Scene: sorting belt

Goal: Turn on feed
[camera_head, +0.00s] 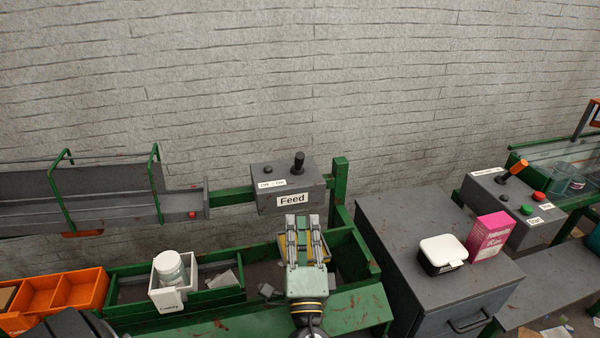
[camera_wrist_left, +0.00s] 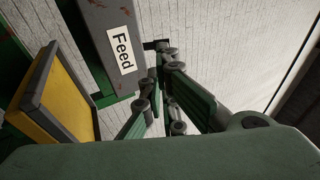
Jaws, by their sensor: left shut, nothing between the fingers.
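The grey feed box (camera_head: 270,198) with a "Feed" label stands on the green frame at the back of the middle station. Its black lever (camera_head: 298,162) stands upright on top, right of a small label, with a dark knob (camera_head: 268,170) at the left. My left gripper (camera_head: 304,220) is shut and empty, just in front of and below the box, pointing at it. In the left wrist view the feed box (camera_wrist_left: 122,15) is close, left of the fingers (camera_wrist_left: 160,60); the lever is not clearly seen there. My right gripper is not in view.
A white bin (camera_head: 172,296) with a white jar (camera_head: 170,268) and orange trays (camera_head: 62,290) lie at the left. A yellow-edged tray (camera_wrist_left: 55,95) is beside the gripper. A grey cabinet (camera_head: 400,225) at the right carries a white-lidded container (camera_head: 443,251) and a pink box (camera_head: 489,236).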

